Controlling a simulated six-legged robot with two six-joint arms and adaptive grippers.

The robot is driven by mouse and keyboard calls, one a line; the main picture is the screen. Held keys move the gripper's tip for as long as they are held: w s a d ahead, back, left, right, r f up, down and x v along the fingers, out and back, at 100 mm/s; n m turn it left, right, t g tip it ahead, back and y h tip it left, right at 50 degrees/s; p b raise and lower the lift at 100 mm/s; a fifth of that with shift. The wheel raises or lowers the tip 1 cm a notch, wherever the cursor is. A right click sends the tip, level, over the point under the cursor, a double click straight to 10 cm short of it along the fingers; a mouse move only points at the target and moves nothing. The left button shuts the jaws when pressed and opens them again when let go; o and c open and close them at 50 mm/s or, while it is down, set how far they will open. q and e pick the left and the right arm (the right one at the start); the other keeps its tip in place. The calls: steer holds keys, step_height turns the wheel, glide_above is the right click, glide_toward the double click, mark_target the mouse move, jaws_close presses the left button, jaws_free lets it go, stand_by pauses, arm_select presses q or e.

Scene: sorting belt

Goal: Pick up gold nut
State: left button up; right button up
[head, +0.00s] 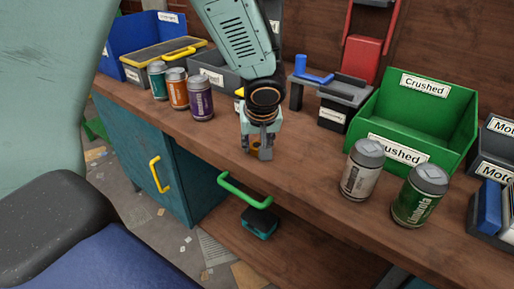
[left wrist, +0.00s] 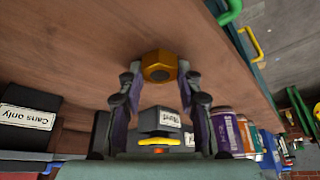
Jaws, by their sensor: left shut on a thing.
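The gold nut (left wrist: 159,66) is a hexagonal ring between the fingertips of my left gripper (left wrist: 160,78) in the left wrist view. In the head view my left gripper (head: 258,150) points down at the front part of the wooden bench, shut on the nut. Only a small orange-gold part of the nut (head: 254,148) shows there, mostly hidden by the fingers. I cannot tell whether the nut touches the bench top. My right gripper is not in view.
On the wooden bench (head: 310,180), a grey can (head: 361,172) and a green can (head: 419,200) stand right of the gripper, before a green "Crushed" bin (head: 425,115). Several cans, including a purple one (head: 201,98), stand to the left. A red-handled device (head: 365,55) stands behind.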

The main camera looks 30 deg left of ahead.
arm_select(q)
jaws_close()
steer(key=shift+r, duration=0.15)
